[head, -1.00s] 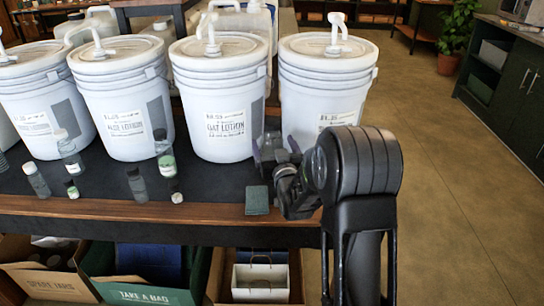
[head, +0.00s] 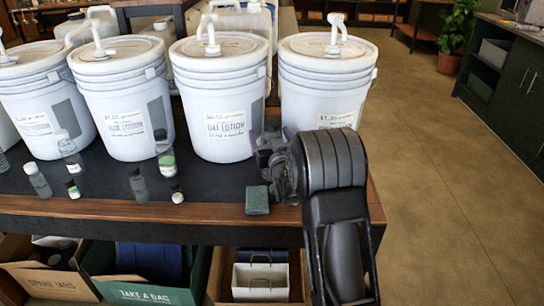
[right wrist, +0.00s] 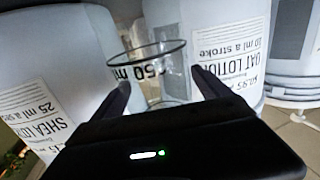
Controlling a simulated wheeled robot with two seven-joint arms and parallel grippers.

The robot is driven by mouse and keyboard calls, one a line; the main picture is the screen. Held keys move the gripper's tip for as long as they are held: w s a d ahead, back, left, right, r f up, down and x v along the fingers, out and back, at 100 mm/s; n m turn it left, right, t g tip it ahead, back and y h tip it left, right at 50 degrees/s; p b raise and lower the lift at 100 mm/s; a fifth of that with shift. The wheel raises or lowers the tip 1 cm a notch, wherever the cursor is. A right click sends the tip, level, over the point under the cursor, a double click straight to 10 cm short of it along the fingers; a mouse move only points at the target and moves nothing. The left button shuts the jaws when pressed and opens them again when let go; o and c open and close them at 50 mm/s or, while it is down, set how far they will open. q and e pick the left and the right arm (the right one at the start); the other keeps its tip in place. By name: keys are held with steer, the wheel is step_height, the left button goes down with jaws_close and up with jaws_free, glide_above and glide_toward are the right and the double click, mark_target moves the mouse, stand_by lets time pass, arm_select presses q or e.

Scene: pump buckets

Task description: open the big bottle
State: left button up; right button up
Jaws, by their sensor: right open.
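My right gripper (right wrist: 160,80) is open, with one finger on each side of the bottle. In the head view my right gripper (head: 270,143) is low in front of the oat lotion bucket, and the bottle there is mostly hidden by it. My left gripper is out of view.
White pump buckets, including the oat lotion bucket (head: 218,105), stand in a row at the back of the black counter (head: 105,205). Several small bottles stand left, such as a clear bottle (head: 70,158). A dark green block (head: 257,200) lies at the front edge.

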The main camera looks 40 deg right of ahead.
jaws_close()
stand_by(1.0)
steer(key=shift+r, duration=0.1)
step_height(320, 180, up, 10)
stand_by(0.5)
stand_by(0.4)
steer(key=c, duration=0.7)
jaws_free()
jaws_close()
